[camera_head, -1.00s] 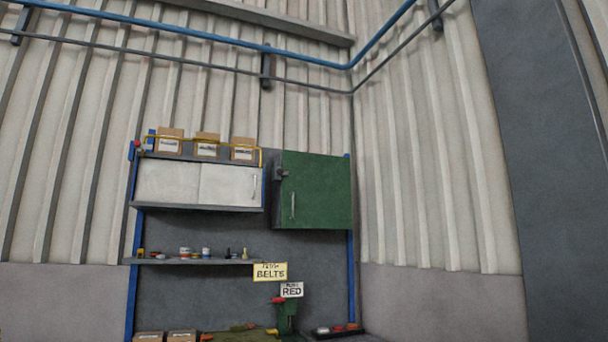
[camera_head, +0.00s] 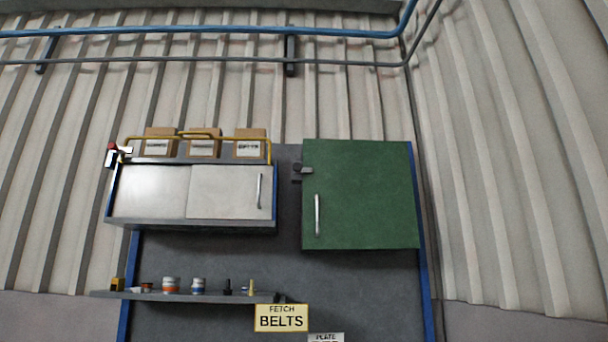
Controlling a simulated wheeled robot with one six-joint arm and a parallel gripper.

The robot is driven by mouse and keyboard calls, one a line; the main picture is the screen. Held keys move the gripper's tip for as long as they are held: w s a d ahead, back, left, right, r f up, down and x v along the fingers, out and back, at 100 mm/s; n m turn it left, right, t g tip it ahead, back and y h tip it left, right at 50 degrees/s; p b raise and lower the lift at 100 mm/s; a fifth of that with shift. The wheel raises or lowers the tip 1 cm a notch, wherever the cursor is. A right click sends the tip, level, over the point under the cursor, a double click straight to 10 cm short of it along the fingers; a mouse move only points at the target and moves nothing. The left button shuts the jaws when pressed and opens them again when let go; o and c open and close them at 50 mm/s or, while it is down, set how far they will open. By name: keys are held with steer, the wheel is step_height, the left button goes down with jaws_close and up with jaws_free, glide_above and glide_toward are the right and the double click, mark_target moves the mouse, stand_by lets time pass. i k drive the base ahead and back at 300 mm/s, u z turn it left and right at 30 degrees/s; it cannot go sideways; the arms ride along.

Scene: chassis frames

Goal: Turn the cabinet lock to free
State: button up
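The green cabinet (camera_head: 362,200) hangs on the grey wall panel at the right, its door closed. It has a vertical silver handle (camera_head: 317,215) near its left edge. A small dark lock (camera_head: 299,170) sits at the cabinet's upper left edge, with a short lighter piece reaching right onto the door. Its exact setting is too small to tell. My gripper is not in view.
A white-doored cabinet (camera_head: 150,191) hangs to the left, with several boxes and a yellow rail (camera_head: 270,150) on top. Below is a shelf (camera_head: 180,296) with several small jars and bottles. A "FETCH BELTS" sign (camera_head: 282,318) hangs under it.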

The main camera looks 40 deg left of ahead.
mark_target(298, 166)
steer(key=u, duration=0.5)
steer(key=i, duration=1)
steer(key=u, duration=0.9)
